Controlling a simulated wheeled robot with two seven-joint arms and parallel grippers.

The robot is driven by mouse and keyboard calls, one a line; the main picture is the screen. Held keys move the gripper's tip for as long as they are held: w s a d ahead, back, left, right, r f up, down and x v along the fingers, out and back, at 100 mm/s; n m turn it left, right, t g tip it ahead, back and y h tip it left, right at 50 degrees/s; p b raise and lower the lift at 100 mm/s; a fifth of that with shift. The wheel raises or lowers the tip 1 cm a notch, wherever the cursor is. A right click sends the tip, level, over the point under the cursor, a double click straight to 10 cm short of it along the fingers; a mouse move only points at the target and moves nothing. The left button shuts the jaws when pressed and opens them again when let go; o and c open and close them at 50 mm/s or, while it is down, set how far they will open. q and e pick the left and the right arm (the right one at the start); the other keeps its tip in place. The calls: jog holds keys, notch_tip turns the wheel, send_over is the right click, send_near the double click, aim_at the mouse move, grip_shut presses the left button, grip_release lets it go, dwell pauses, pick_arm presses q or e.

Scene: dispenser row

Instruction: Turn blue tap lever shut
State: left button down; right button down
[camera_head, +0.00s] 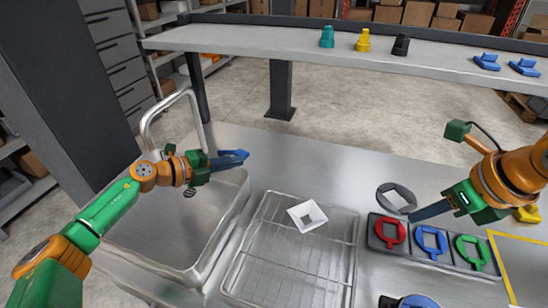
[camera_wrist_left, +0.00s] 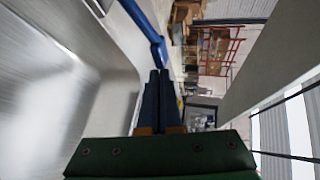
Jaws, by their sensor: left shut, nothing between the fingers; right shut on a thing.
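The blue tap lever (camera_head: 233,153) shows near the sink's back right corner. It also shows as a blue bar in the left wrist view (camera_wrist_left: 148,32), just beyond my fingertips. My left gripper (camera_head: 234,162) is shut and empty, its dark blue fingers right beside the lever; I cannot tell whether they touch it. The left fingers also show in the wrist view (camera_wrist_left: 159,85). A silver arched spout (camera_head: 173,101) rises behind the sink (camera_head: 243,190). My right gripper (camera_head: 413,216) is shut on a dark grey ring (camera_head: 384,194) at the right.
A wire rack (camera_head: 240,262) beside the sink carries a white square funnel-like piece (camera_head: 293,214). A dark tray holds a red ring (camera_head: 374,229), a blue ring (camera_head: 420,236) and a green ring (camera_head: 463,246). A raised shelf (camera_head: 250,40) with small coloured parts spans the back.

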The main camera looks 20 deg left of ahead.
pick_arm(q)
jog(key=shift+w+d+f+p, duration=0.1)
jog(key=shift+w+d+p, duration=0.1)
jog(key=shift+w, duration=0.3)
jog(key=shift+w+d+p, duration=0.1)
jog(key=shift+w+d, duration=0.05)
jog(key=shift+w, duration=0.3)
